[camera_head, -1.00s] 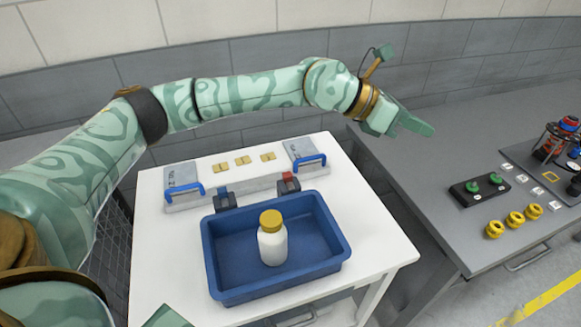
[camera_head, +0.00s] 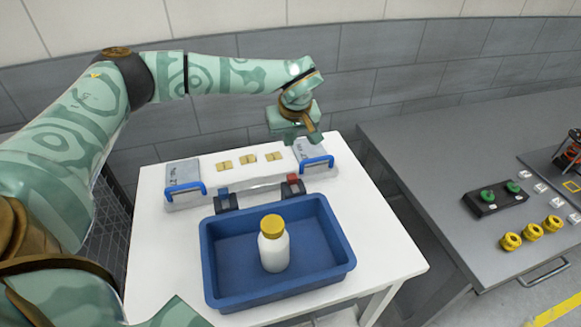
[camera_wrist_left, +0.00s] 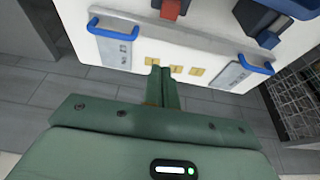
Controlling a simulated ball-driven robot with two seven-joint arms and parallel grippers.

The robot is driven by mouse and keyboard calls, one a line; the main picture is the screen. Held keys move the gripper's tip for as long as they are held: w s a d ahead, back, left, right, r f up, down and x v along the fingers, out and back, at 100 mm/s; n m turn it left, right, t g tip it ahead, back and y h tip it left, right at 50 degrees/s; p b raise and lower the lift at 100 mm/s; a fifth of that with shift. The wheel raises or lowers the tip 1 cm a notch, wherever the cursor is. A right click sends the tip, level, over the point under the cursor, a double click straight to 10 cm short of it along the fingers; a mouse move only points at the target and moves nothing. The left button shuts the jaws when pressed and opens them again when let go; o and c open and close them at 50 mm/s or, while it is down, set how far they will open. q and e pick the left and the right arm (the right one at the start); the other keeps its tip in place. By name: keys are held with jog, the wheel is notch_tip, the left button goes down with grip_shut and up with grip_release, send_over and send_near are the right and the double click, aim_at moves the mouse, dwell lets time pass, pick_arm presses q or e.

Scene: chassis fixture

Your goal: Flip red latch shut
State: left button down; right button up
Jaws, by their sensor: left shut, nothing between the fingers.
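The red latch (camera_head: 293,181) is a small red piece on a dark block behind the tray's back rim, at the right. It also shows at the top edge of the left wrist view (camera_wrist_left: 171,9), partly cut off. I cannot tell its exact angle. My left gripper (camera_head: 311,137) is above and behind the latch, over the back right of the white table, near the right grey module. In the left wrist view its fingers (camera_wrist_left: 161,82) are together and empty, apart from the latch. My right gripper is not in view.
A blue-topped latch (camera_head: 224,196) stands left of the red one. Grey modules with blue handles, left (camera_head: 184,190) and right (camera_head: 317,162), flank yellow pieces (camera_head: 248,159). A blue tray (camera_head: 222,301) holds a white bottle (camera_head: 274,251). A grey bench (camera_head: 435,150) is at right.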

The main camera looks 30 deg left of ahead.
aim_at(294, 183)
pick_arm(q)
notch_tip(294, 183, down, 9)
jog(key=b, duration=0.2)
jog(key=shift+s+d+f, duration=0.2)
jog(key=shift+s+d, duration=0.05)
jog(key=shift+d, duration=0.05)
dwell(0.3)
